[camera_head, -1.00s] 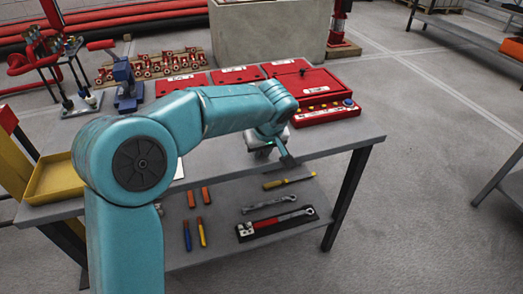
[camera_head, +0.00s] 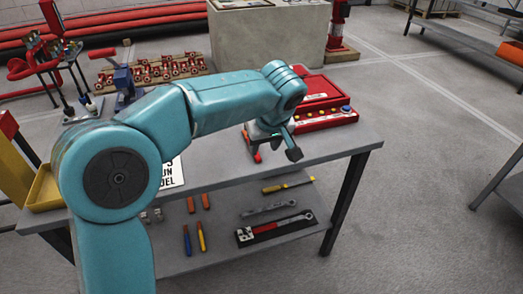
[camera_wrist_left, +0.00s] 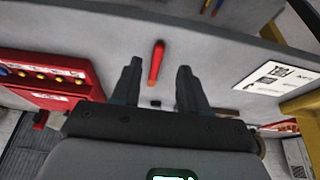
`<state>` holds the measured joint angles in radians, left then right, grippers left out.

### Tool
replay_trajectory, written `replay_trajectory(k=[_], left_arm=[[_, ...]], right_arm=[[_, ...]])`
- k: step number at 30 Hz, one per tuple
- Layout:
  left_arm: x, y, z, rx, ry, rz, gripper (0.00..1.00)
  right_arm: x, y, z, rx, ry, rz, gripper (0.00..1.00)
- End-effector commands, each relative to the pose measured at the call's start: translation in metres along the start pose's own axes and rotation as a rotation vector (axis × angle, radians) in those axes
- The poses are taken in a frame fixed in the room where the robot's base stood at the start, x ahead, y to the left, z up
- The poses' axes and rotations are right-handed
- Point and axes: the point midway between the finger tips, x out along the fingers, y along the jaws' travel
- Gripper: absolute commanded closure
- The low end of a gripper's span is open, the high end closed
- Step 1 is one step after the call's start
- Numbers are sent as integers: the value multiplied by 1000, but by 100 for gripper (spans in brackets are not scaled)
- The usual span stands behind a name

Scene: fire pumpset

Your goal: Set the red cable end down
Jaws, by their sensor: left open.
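The red cable end (camera_head: 251,146), a short red stick-like piece, is on the grey tabletop (camera_head: 219,173) near its front edge. In the left wrist view the red cable end (camera_wrist_left: 157,62) shows between the fingers, with visible gaps on both sides. My left gripper (camera_head: 275,152) is open over the table's front part, its fingers spread around the red piece without gripping it; it also shows in the left wrist view (camera_wrist_left: 159,78). I cannot tell the exact height of the fingers above the table. My right gripper is not in view.
A red control box (camera_head: 325,118) with coloured buttons stands just right of and behind the gripper. A white printed sheet (camera_head: 172,174) lies left, near a yellow tray (camera_head: 45,190). Tools including a yellow-handled screwdriver (camera_head: 288,185) lie on the lower shelf.

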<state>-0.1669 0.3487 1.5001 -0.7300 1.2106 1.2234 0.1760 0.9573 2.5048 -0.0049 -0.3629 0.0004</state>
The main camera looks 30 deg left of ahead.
Motion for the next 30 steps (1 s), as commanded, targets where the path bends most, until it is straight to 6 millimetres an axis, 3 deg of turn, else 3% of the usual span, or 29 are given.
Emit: replay_trajectory(k=[3,10,16,19,20,23,25,27,30], left_arm=[[-27,1,-1,1,2,4,56],[-47,0,0,0,0,1,56],[-45,1,2,7,-5,1,56],[-18,12,18,83,-47,15,56],[-3,17,29,126,-73,26,56],[67,35,86,310,-201,97,56],[122,38,145,431,-316,177,56],[169,29,208,516,-422,272,56],[213,2,288,568,-514,388,56]], right_arm=[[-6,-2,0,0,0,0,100],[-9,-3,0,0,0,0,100],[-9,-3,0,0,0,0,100],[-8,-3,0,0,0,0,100],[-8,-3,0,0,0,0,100],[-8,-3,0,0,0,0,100],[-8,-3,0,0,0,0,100],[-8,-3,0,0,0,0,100],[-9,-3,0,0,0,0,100]])
